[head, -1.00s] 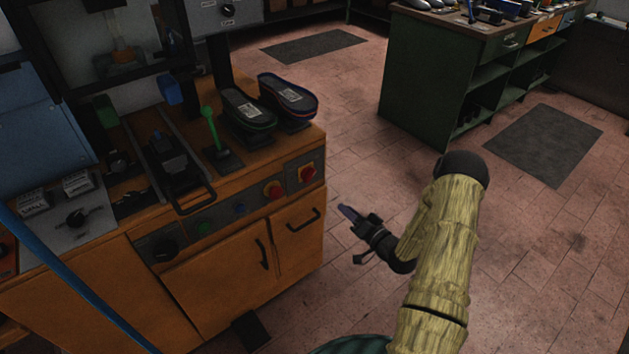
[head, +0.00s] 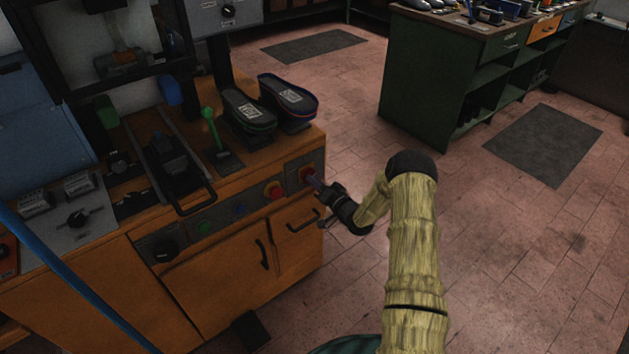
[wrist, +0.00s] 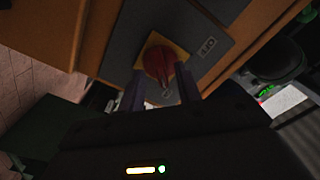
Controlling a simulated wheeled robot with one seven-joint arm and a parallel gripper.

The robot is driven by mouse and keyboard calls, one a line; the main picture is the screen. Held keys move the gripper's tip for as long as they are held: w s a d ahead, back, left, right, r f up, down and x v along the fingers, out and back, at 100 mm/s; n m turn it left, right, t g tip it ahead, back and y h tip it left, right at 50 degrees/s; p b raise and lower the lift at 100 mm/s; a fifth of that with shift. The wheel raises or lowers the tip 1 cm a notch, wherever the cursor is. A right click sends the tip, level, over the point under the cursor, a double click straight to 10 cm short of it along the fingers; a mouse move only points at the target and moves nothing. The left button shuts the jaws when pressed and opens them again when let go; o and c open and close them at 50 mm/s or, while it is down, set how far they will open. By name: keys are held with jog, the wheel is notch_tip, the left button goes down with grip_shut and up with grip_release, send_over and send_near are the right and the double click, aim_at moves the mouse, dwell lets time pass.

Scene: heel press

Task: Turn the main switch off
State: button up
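The main switch (head: 305,173) is a red rotary knob on a yellow plate, at the right end of the machine's front panel. In the head view my gripper (head: 315,183) is right at it and partly covers it. In the wrist view the red knob (wrist: 159,61) is straight ahead, with a small label beside it on the grey panel. My gripper (wrist: 161,86) is open, one dark finger on each side of the knob's lower part. I cannot tell whether the fingers touch the knob.
A red round button (head: 273,190) on yellow sits left of the switch, then blue, green and black controls. A drawer handle (head: 303,222) is just below. Shoe soles (head: 288,97) stand above on the machine top. The floor (head: 350,115) to the right is clear.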

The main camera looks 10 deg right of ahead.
jog(key=shift+w+a, duration=0.25)
jog(key=shift+w, duration=0.4)
grip_shut()
